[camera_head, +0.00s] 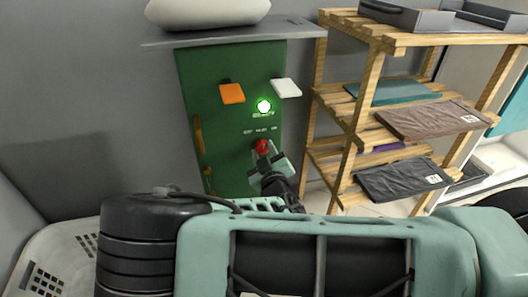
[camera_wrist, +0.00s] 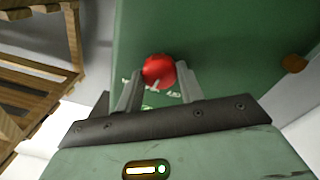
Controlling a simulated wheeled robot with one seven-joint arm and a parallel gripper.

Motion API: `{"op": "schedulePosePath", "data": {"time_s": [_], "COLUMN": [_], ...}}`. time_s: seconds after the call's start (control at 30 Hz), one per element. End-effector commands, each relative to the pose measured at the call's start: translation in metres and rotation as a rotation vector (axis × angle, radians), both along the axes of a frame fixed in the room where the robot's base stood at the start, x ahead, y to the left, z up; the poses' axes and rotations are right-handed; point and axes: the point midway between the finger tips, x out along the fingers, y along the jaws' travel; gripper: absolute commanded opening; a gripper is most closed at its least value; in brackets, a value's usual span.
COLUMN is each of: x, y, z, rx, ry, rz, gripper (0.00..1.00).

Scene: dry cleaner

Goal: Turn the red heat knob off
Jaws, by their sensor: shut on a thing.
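The red heat knob (camera_head: 262,146) sits low on the front of a green panel (camera_head: 212,133), below a row of small labels. My gripper (camera_head: 264,160) is at the knob. In the wrist view the red knob (camera_wrist: 158,70) is between the two fingertips of my gripper (camera_wrist: 159,82), which is shut on it. A white pointer mark shows on the knob's lower part. The label lettering is too small or covered to read, so I cannot tell which setting the mark points at.
An orange switch plate (camera_head: 232,93) and a white one (camera_head: 286,88) stick out above the knob. An orange handle (camera_head: 198,135) is on the panel's left side. A wooden shelf (camera_head: 372,85) with folded cloths stands close on the right.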

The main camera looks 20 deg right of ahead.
Motion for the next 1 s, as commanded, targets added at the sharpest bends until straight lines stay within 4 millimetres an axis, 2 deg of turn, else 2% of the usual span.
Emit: {"op": "schedulePosePath", "data": {"time_s": [0.6, 1.0], "x": [-0.0005, -0.0005], "y": [0.0, -0.0005], "z": [-0.0009, -0.0015], "rx": [-0.575, -0.823], "ry": [0.047, 0.068], "rz": [0.002, 0.001], "gripper": [0.15, 0.15]}}
